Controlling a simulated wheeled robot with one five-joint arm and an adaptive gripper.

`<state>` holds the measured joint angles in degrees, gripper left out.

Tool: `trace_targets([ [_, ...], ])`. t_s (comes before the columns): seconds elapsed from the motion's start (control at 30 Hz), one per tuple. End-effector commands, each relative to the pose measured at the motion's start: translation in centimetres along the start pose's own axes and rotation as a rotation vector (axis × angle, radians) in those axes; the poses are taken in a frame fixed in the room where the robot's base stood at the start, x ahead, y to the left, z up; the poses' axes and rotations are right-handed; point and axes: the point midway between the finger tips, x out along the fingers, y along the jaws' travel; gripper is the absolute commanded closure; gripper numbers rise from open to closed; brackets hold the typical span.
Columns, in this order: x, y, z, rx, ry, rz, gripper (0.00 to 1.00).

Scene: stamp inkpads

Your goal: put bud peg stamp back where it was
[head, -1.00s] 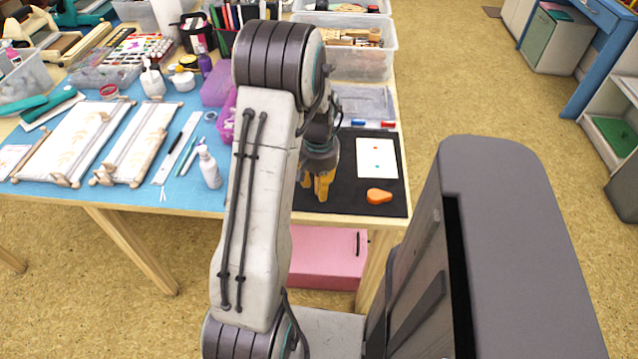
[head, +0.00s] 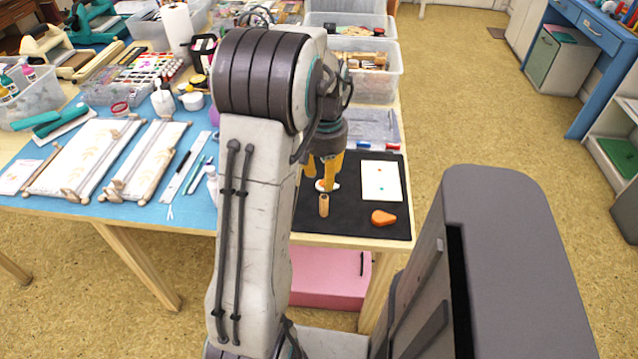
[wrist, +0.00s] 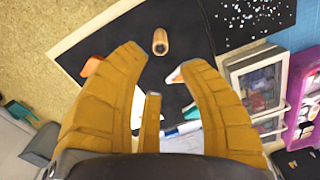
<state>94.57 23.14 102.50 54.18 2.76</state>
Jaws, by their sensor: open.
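A small wooden peg stamp (head: 324,205) stands upright on the black mat (head: 350,222), near its front edge. The wrist view shows the peg (wrist: 160,42) almost end-on, with a dark spot in its end. My gripper (head: 323,180) is open, with yellow fingers, just behind and above the peg in the head view. In the wrist view the fingers (wrist: 156,64) are spread and empty, with the peg beyond their tips and apart from them. A small white and orange item (head: 327,186) shows by the fingertips, partly hidden.
A white card (head: 381,181) with coloured dots lies on the mat's right side. Clear bins (head: 370,80) stand behind the mat. My arm hides the mat's left side in the head view.

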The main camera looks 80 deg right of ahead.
Motion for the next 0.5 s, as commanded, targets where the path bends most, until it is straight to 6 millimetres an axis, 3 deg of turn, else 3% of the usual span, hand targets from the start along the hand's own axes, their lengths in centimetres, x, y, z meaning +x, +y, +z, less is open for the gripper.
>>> trace_targets([
  [0.4,-0.76,-0.06,0.04,-0.002,0.000,0.000,0.63],
  [0.5,-1.04,-0.93,0.34,-0.024,0.004,0.000,0.63],
])
